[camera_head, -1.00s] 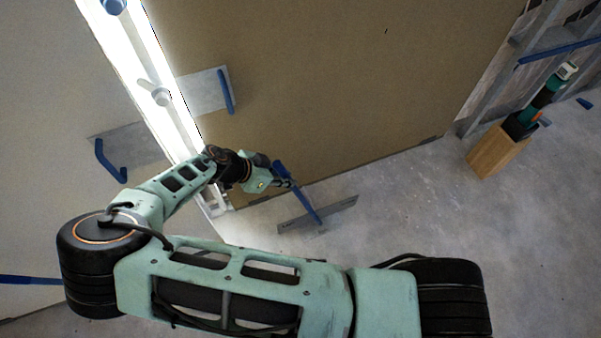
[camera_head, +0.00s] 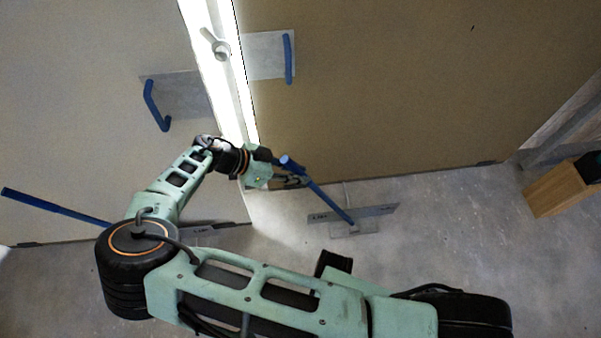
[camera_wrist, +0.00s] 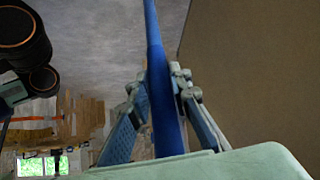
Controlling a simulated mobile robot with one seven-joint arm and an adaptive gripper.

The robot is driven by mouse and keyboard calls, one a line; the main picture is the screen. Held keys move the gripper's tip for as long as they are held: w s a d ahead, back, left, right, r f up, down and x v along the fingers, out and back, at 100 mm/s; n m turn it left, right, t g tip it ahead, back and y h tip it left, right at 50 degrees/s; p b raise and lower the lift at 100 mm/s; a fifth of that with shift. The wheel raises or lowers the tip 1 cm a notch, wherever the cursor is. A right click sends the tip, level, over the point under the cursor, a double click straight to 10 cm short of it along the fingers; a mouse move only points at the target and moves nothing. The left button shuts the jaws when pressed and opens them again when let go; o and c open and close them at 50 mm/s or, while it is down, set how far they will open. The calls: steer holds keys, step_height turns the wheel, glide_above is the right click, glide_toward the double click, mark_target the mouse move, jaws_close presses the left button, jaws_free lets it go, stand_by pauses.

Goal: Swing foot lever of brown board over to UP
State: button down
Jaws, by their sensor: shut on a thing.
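The brown board (camera_head: 400,80) fills the right of the head view, its lower edge just above the floor. The plate has small lettering, too small to read. My gripper (camera_head: 294,181) is shut on the lever near its upper end. In the wrist view the lever (camera_wrist: 152,35) runs between the two fingers of my gripper (camera_wrist: 163,100), with the brown board (camera_wrist: 255,70) to the right. The fingers partly hide the lever's upper part.
A pale board (camera_head: 80,90) stands left of the bright strip (camera_head: 215,90), with its own blue lever (camera_head: 55,207) low at left. Blue handles (camera_head: 155,105) and (camera_head: 289,60) stick out on both boards. A wooden block (camera_head: 560,190) stands at right.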

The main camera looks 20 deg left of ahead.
steer(key=shift+s+a+f, duration=0.35)
steer(key=shift+a, duration=0.1)
steer(key=c, duration=2)
jaws_free()
steer(key=shift+a, duration=0.1)
steer(key=shift+o, duration=1.2)
steer(key=shift+w+r, duration=0.1)
steer(key=shift+d, duration=0.2)
steer(key=v, duration=1.2)
